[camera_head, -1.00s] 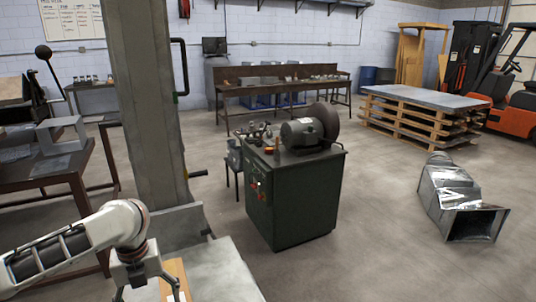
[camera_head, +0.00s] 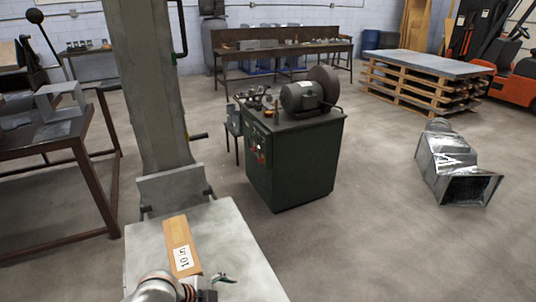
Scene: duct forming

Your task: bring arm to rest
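My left arm (camera_head: 158,288) enters at the bottom edge, left of centre. Its gripper (camera_head: 222,280) is partly cut off by the frame's lower edge. One dark fingertip shows over the pale machine table, close to the lower right end of a wooden block with a white "10.5" label (camera_head: 182,258). The block lies on the table; I cannot tell whether the gripper touches it. My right gripper is out of view.
The pale machine table (camera_head: 235,240) stands before a tall grey column (camera_head: 145,90). A dark green grinder cabinet (camera_head: 290,160) is behind it. A metal duct piece (camera_head: 455,170) lies on the floor at right. A brown steel table (camera_head: 40,155) is at left. Open floor lies at front right.

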